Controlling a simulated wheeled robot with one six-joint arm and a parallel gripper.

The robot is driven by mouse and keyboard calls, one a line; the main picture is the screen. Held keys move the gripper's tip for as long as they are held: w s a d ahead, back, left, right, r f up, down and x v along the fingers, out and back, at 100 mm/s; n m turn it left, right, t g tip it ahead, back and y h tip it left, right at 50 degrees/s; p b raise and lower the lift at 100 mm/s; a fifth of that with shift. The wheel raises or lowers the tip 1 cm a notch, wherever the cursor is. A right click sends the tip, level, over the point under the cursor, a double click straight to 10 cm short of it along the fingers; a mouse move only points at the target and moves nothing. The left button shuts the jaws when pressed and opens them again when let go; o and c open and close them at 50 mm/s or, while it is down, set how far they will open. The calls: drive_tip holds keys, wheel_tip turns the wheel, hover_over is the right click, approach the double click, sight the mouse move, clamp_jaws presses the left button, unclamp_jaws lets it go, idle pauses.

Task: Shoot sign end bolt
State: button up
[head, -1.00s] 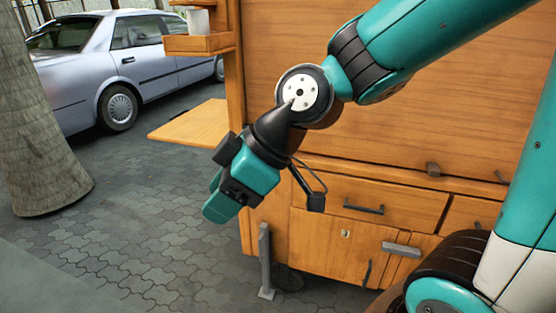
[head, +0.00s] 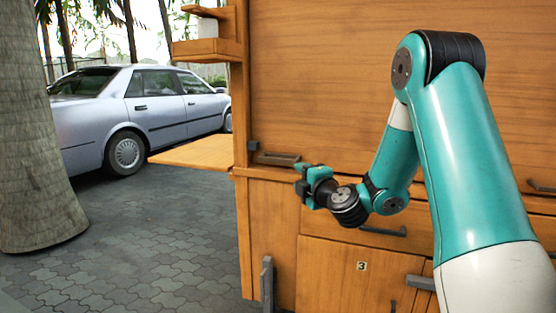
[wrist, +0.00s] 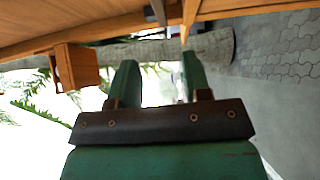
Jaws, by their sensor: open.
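A wooden cart panel (head: 350,80) fills the right of the head view. A dark metal bolt-like fitting (head: 278,159) sits at the left end of the ledge below this panel. My gripper (head: 300,182) is just below and to the right of this fitting, pointing left, apart from it as far as I can tell. In the wrist view my gripper (wrist: 158,65) has two green fingers spread apart with nothing between them. A dark metal piece (wrist: 156,12) shows at the top edge there, beyond the fingers; I cannot tell if it is the same fitting.
Drawers and a door (head: 345,275) marked 3 lie below the ledge. A flat side shelf (head: 195,153) and a small raised shelf (head: 207,48) jut out left. A tree trunk (head: 40,150) and silver car (head: 145,110) stand beyond. The paving (head: 150,240) is clear.

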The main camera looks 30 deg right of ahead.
sight(279, 162)
drive_tip(key=w+p, duration=0.3)
drive_tip(key=w, duration=0.1)
drive_tip(key=w+d+p, duration=0.1)
drive_tip(key=w+p, duration=0.2)
drive_tip(key=w, duration=0.2)
drive_tip(key=w+p, duration=0.2)
drive_tip(key=w, duration=0.2)
drive_tip(key=shift+w+d+r+p, duration=0.1)
drive_tip(key=shift+w+d+p, duration=0.2)
drive_tip(key=shift+p, duration=0.1)
drive_tip(key=shift+w, duration=0.3)
drive_tip(key=shift+c, duration=0.3)
clamp_jaws()
